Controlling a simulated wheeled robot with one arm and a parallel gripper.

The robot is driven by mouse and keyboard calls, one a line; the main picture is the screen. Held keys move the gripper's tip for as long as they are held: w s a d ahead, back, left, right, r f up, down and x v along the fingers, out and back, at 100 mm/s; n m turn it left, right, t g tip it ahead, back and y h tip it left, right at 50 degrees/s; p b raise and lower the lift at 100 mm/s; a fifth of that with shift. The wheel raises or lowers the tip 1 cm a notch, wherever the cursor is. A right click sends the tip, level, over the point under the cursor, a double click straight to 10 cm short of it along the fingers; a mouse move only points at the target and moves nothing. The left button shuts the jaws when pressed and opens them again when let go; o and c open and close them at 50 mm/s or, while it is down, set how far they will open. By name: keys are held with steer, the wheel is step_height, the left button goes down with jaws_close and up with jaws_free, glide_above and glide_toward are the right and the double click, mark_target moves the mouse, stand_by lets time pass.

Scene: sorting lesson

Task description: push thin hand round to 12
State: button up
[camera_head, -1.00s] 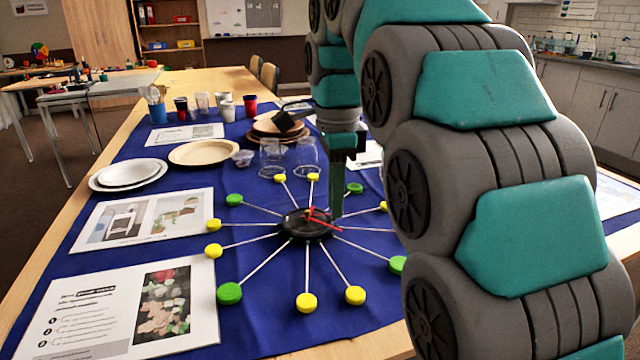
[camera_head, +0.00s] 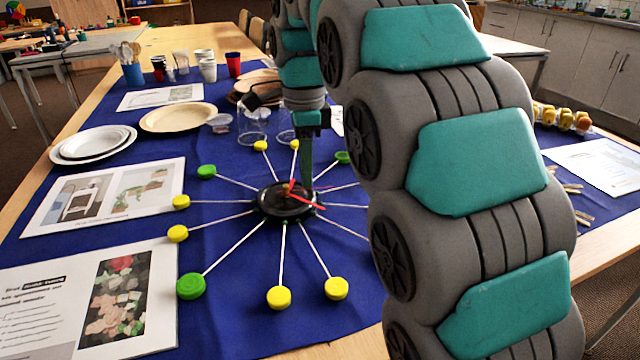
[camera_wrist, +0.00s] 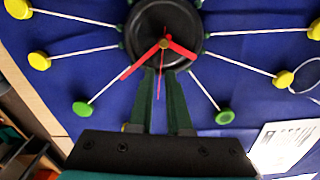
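The clock has a round black hub (camera_head: 270,204) on a blue cloth, with pale spokes ending in yellow and green discs. Red hands lie on the hub; it also shows in the wrist view (camera_wrist: 150,18). There, two broader red hands point lower left (camera_wrist: 138,66) and lower right. In the head view, my gripper (camera_head: 306,187) is at the hub's right side.
Clear cups (camera_head: 251,128), stacked plates and a beige plate (camera_head: 178,117) stand behind the clock. Printed sheets (camera_head: 100,290) and white plates (camera_head: 93,143) lie left. My arm hides the clock's right side.

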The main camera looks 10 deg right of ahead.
steer(key=shift+f, duration=0.8)
steer(key=shift+r, duration=0.1)
steer(key=shift+c, duration=0.3)
jaws_close()
stand_by(0.4)
